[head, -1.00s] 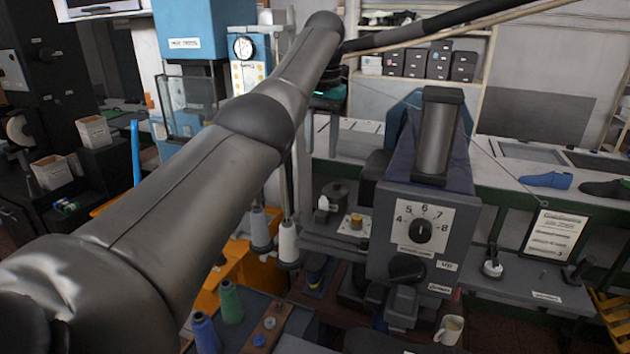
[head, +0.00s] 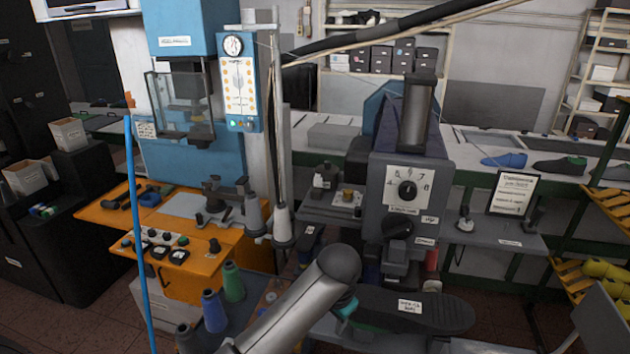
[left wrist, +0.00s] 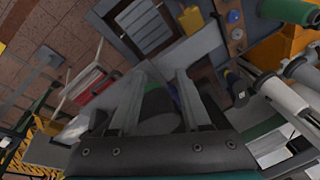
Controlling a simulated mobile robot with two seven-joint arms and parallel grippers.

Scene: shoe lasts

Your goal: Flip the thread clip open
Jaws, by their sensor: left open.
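I cannot make out the thread clip for certain in either view. The grey machine (head: 430,185) with a numbered dial (head: 407,189) stands right of the middle in the head view. My left arm comes up from the bottom edge below it; its gripper fingers are not clear there. In the left wrist view my left gripper (left wrist: 160,76) is open, with two grey fingers apart. A dark rounded shape shows between them; I cannot tell what it is or that it touches. My right gripper is not in view.
A dark labelled arm-like part (head: 435,312) lies right of my wrist. An orange bench (head: 215,250) with a blue press (head: 190,165) stands to the left. Thread cones (head: 213,311) stand near my arm. A blue upright rod (head: 137,235) is at left. Shoes (head: 504,160) lie on the bench behind.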

